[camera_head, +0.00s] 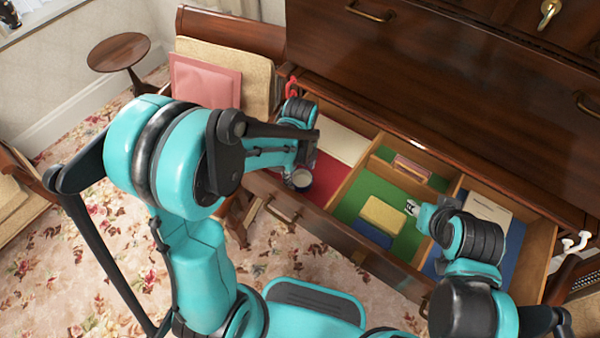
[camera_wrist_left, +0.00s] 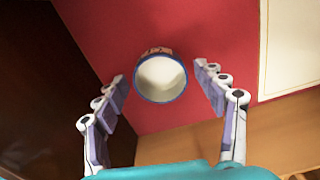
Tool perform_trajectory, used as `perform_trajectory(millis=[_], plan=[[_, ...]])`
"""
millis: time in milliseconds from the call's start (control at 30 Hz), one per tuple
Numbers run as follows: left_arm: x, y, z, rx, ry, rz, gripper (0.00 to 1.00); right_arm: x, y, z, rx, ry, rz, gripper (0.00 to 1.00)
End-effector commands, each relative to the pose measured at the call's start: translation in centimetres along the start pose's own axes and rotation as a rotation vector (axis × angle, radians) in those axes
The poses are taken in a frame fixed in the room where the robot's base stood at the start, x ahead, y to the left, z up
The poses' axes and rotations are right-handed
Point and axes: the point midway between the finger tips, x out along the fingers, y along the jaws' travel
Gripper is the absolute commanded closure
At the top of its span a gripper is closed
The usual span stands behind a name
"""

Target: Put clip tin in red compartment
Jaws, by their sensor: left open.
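The clip tin (camera_head: 300,180) is a small round tin with a blue rim and a pale inside. It stands in the red compartment (camera_head: 325,186) of the open drawer, near its front wall. In the left wrist view the tin (camera_wrist_left: 161,77) shows its open top against the red floor (camera_wrist_left: 195,25). My left gripper (camera_wrist_left: 162,75) is open, with a finger on each side of the tin and a visible gap to both. My right gripper (camera_head: 412,207) is over the green compartment (camera_head: 350,205); its opening is too small to judge.
The green compartment holds a yellow block (camera_head: 384,215), a blue item (camera_head: 371,235) and a reddish item (camera_head: 411,168). A cream sheet (camera_head: 342,143) lies at the back of the red compartment. A booklet (camera_head: 488,212) lies in the blue compartment. The dark cabinet (camera_head: 440,75) rises behind.

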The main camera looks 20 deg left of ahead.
Motion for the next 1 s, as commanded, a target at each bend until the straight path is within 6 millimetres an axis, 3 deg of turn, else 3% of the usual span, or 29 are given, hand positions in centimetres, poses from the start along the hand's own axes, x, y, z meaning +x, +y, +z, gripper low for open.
perform_trajectory(millis=[300,667,767,1000], plan=[[-7.5,0.1,0.0,0.0,0.0,0.0,0.3,-2.5,0.0,-1.8,0.0,0.0,0.0,0.6],[-11.4,0.6,0.0,-0.075,-0.008,-0.021,0.3,-3.3,0.0,-2.4,0.0,0.0,0.0,0.6],[-12.8,1.7,-0.1,-0.272,-0.022,-0.081,0.3,-3.2,0.0,-2.3,0.0,0.0,0.0,0.6],[-16.7,6.3,-0.5,-1.078,0.037,-0.349,0.3,-3.2,0.0,-2.3,0.0,0.0,0.0,0.6]])
